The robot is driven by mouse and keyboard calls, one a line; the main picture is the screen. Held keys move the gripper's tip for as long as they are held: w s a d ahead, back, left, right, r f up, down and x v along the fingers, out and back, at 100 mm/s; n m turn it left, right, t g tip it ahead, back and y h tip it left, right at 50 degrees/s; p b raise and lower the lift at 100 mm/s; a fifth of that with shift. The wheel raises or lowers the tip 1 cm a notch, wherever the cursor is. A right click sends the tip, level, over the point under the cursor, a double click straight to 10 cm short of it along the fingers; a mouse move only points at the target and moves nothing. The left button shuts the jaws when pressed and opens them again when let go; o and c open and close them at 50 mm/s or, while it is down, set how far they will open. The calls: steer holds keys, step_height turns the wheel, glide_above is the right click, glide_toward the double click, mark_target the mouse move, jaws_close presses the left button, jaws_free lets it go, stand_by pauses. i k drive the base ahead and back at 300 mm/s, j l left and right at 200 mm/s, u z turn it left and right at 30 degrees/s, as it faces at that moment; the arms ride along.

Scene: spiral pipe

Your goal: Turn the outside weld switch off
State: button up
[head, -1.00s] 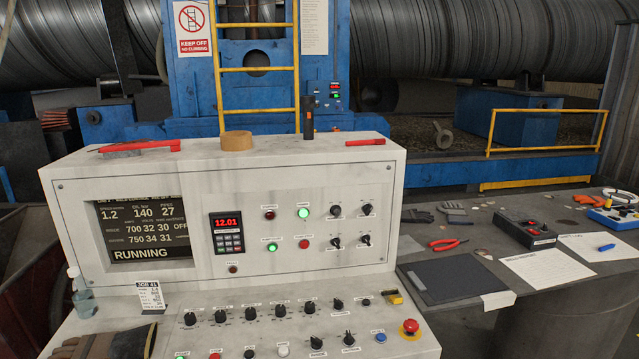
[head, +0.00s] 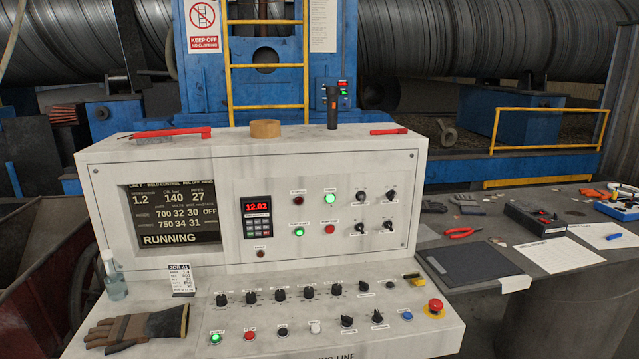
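The control console (head: 120,155) stands in front of me in the head view. Its upright panel has black rotary switches at the right: upper left (head: 361,197), upper right (head: 391,195), lower left (head: 359,229) and lower right (head: 390,227). Their labels are too small to read, so I cannot tell which is the outside weld switch. The screen (head: 170,215) reads RUNNING, with OFF at the end of its upper weld row; the row below is partly unclear. My gripper is not in view.
The sloped desk holds several black knobs (head: 280,295), coloured buttons, a red emergency stop (head: 435,306), a glove (head: 140,328), a bottle (head: 114,278) and a job card (head: 182,280). A torch (head: 332,108) stands on top. A side table (head: 530,290) with tools is at the right.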

mark_target(377, 318)
steer(key=k+l+z, duration=0.1)
steer(key=i+l, duration=0.95)
steer(key=i+l+z, duration=0.05)
